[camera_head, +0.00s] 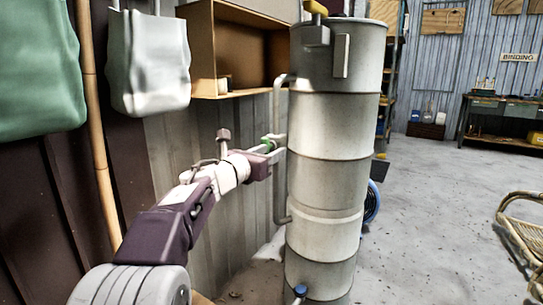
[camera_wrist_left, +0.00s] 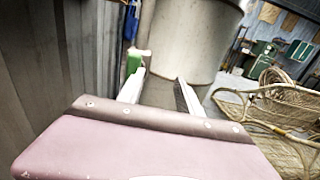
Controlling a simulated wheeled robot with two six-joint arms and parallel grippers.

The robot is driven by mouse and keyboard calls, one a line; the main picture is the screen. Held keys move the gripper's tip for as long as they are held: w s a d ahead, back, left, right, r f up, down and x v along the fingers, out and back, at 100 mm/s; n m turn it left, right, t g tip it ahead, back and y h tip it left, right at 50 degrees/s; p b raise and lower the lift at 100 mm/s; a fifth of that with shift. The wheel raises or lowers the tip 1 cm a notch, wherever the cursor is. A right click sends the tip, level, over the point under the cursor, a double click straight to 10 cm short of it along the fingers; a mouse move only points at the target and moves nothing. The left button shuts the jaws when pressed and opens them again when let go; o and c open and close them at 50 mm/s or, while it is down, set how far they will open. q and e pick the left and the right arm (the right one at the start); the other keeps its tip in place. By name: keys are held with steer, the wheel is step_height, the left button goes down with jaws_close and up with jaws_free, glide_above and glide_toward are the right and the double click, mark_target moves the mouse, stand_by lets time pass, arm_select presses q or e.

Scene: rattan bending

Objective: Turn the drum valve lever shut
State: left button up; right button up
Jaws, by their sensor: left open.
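The tall grey drum (camera_head: 327,180) stands upright in the middle of the head view and also fills the upper middle of the left wrist view (camera_wrist_left: 190,40). A thin side pipe (camera_head: 278,190) runs down its left side. A green lever (camera_head: 268,139) shows beside this pipe, and it appears in the left wrist view (camera_wrist_left: 134,62) by the tip of the left-hand finger. My left gripper (camera_head: 275,155) is at the pipe, just below the lever. Its fingers are apart in the wrist view (camera_wrist_left: 160,85), with nothing seen held. I cannot tell whether it touches the lever.
A blue-topped fitting (camera_head: 300,289) sits low on the drum. An open wooden cabinet (camera_head: 240,50) and hanging bags (camera_head: 147,60) are on the left wall. A bamboo pole (camera_head: 95,130) stands near my left arm.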

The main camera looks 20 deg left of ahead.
arm_select(q)
steer(key=shift+w+d, duration=0.1)
steer(key=shift+w, duration=0.5)
jaws_close()
stand_by(0.9)
jaws_free()
